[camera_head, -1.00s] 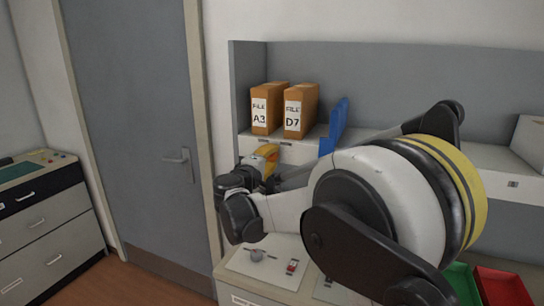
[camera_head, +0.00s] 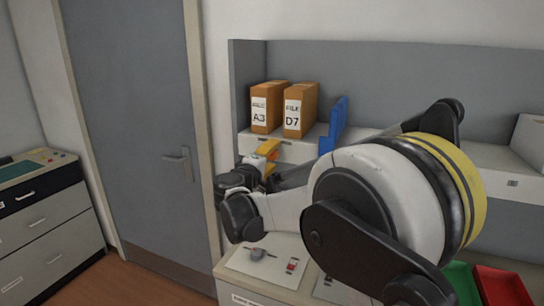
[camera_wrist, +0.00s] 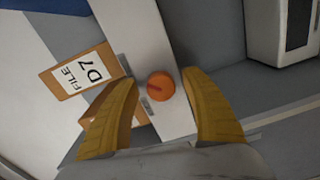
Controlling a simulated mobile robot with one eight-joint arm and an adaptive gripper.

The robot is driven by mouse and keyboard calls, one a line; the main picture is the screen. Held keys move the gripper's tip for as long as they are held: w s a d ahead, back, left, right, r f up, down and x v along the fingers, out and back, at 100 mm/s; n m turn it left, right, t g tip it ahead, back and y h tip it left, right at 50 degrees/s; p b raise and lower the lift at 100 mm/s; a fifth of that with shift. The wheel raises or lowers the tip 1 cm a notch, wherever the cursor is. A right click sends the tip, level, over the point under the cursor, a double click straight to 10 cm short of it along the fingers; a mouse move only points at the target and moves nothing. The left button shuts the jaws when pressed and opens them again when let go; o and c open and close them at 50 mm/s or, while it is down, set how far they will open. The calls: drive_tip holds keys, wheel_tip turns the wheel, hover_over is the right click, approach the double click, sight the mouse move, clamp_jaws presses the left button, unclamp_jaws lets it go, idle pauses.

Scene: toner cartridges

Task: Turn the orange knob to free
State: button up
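The orange knob (camera_wrist: 161,86) is round, with a dark pointer line across its face. It sits on a white panel strip (camera_wrist: 134,28) in the wrist view. My gripper (camera_wrist: 157,77) is open, with one yellow finger on each side of the knob in the picture and a gap on both sides. I cannot tell how far the fingertips are from the panel. In the head view my gripper (camera_head: 268,150) is in front of the shelf, left of the blue file. The knob is hidden there behind my arm and gripper. Small markings beside the knob are too small to read.
Two orange file boxes, A3 (camera_head: 266,107) and D7 (camera_head: 299,110), stand on the shelf beside a blue file (camera_head: 334,124). A counter panel (camera_head: 265,270) with small controls lies below. Green (camera_head: 462,284) and red (camera_head: 503,287) bins are at the lower right.

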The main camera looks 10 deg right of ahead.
drive_tip(key=shift+s+a, duration=0.1)
drive_tip(key=shift+a, duration=0.05)
drive_tip(key=v, duration=1.1)
drive_tip(key=shift+s+a, duration=0.15)
drive_tip(key=shift+s, duration=0.2)
drive_tip(key=s+d+f+m+g+y+b, duration=0.1)
drive_tip(key=s+d+f+m+g+y, duration=0.2)
drive_tip(key=s+d, duration=0.35)
drive_tip(key=s+d+f+m+g+y+b, duration=0.1)
drive_tip(key=s+d+f+g, duration=0.1)
drive_tip(key=s+d+f, duration=0.45)
drive_tip(key=s+a+f+m+g+y+b, duration=0.1)
drive_tip(key=s+a+f+m+y, duration=0.1)
drive_tip(key=s, duration=0.7)
drive_tip(key=s+a+f+m+g+y+b, duration=0.1)
drive_tip(key=s+a+f+m+y, duration=0.1)
drive_tip(key=s+a+f+y, duration=0.2)
drive_tip(key=s+f, duration=0.3)
drive_tip(key=s, duration=0.3)
drive_tip(key=shift+m, duration=0.4)
